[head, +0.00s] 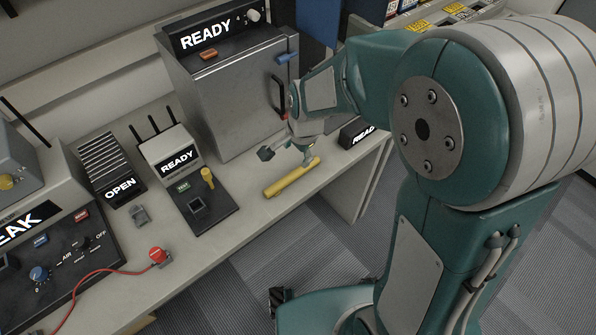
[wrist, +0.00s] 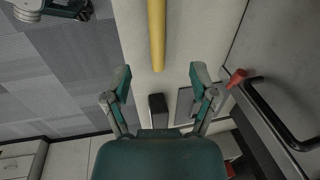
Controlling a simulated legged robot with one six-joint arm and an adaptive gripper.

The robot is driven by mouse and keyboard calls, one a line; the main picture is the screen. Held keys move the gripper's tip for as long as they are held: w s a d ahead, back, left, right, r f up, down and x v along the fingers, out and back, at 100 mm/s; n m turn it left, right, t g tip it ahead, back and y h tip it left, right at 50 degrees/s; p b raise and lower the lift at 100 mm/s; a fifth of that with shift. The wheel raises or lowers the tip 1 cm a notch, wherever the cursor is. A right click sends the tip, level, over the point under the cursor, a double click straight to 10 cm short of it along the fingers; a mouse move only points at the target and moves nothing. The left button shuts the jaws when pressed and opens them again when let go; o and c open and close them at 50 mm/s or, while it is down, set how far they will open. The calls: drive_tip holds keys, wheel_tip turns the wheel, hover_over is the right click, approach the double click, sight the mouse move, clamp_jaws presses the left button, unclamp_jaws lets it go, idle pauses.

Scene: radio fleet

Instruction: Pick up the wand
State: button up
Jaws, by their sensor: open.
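The wand looks to be the yellow bar (head: 290,178) lying flat near the front edge of the grey counter. It also shows in the wrist view as a yellow strip (wrist: 157,34) running from the top edge down to an end just ahead of the fingers.
A grey cabinet marked READY (head: 232,95) with a dark handle (head: 277,97) stands just behind my gripper. A small black READY box (head: 360,131) is to the right. A dark panel with a yellow knob (head: 205,203) lies left of the bar. The counter's front edge is close.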

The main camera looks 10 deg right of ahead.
sight(292, 175)
drive_tip(key=x, duration=0.7)
drive_tip(key=shift+a+r, duration=0.1)
drive_tip(key=shift+a, duration=0.1)
drive_tip(key=x, duration=0.4)
drive_tip(key=shift+s+d+f, duration=0.2)
drive_tip(key=shift+s+d, duration=0.05)
drive_tip(key=shift+d, duration=0.1)
drive_tip(key=shift+w+a+f, duration=0.1)
drive_tip(key=shift+f, duration=0.2)
drive_tip(key=shift+a, duration=0.15)
drive_tip(key=shift+c, duration=0.2)
clamp_jaws()
